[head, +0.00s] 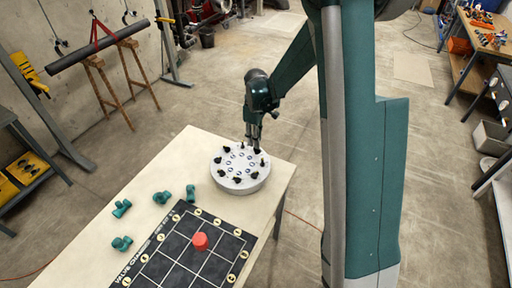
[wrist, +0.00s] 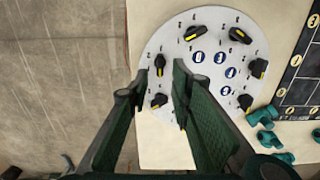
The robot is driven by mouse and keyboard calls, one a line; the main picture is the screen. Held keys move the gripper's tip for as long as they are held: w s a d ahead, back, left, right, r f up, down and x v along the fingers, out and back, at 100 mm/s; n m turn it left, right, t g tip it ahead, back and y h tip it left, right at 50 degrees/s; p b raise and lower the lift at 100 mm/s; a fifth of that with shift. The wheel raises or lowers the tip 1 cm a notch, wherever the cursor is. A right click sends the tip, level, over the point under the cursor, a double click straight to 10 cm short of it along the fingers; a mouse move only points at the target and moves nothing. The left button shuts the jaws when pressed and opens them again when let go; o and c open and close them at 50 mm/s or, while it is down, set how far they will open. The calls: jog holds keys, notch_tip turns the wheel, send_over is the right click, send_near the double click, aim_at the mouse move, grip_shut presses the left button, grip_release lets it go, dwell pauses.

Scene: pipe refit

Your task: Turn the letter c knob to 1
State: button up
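A round, light grey dial plate (head: 240,182) lies on the table, with several black knobs around its rim and blue round letter marks inside. The plate (wrist: 207,38) fills the upper middle of the wrist view. Its knobs have yellow pointer stripes, such as one knob (wrist: 193,33) at the top. The letters are too small to read, so I cannot tell which knob is c. My gripper (head: 254,140) is above the plate's far edge, pointing down. Its fingers (wrist: 157,80) are apart, and a black knob (wrist: 158,100) shows in the gap. I see no contact; the right finger hides part of the plate.
A black valve-change board (head: 175,262) with a red knob-like piece (head: 199,241) lies at the table's near end. Several green fittings (head: 122,208) lie left of the plate. The pale table (head: 190,150) is bare beyond the plate.

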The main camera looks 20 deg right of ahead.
aim_at(257, 150)
jog(key=shift+f, duration=2.45)
grip_shut()
